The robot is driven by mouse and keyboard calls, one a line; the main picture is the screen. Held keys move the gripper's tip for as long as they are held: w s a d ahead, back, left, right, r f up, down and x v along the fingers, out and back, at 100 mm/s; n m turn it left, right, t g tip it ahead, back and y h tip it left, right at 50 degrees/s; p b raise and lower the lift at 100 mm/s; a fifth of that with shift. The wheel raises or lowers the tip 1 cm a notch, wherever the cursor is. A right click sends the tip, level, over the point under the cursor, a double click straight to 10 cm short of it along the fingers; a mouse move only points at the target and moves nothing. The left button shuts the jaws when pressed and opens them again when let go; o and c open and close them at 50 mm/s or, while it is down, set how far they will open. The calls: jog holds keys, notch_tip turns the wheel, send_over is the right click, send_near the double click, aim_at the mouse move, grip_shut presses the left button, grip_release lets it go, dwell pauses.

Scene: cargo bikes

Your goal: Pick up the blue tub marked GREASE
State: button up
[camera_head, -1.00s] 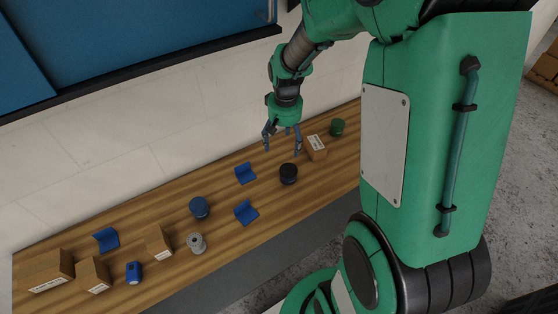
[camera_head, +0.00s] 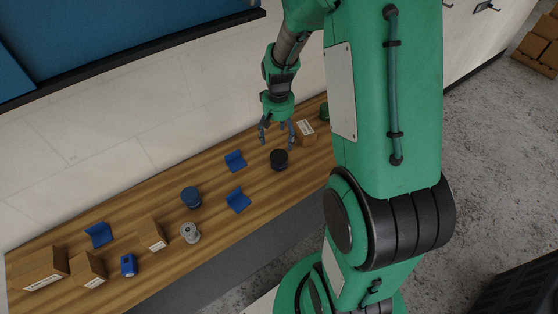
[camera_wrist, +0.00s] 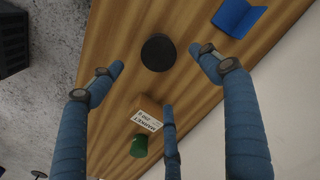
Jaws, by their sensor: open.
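A blue round tub (camera_head: 191,197) stands on the wooden bench, left of my gripper in the head view; I cannot read any marking on it. A dark, almost black round tub (camera_head: 279,159) stands on the bench just under my gripper in that view. My gripper (camera_head: 277,143) is open and empty, pointing down above the bench's right part. Its blue fingers also show in the wrist view (camera_wrist: 158,75), apart from the dark tub.
A grey spool-like part (camera_head: 190,232), a blue canister (camera_head: 128,265) and cardboard boxes (camera_head: 152,234) stand to the left. A labelled box (camera_head: 306,131) and a green item (camera_head: 324,112) stand at the right. The wall rises behind.

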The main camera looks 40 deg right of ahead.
aim_at(279, 155)
notch_tip(279, 155, down, 7)
jog(key=shift+f+b, duration=0.15)
jog(key=shift+b, duration=0.15)
jog(key=shift+f, duration=0.1)
jog(key=shift+f, duration=2.5)
jog(key=c, duration=1.6)
jog(key=shift+r, duration=0.15)
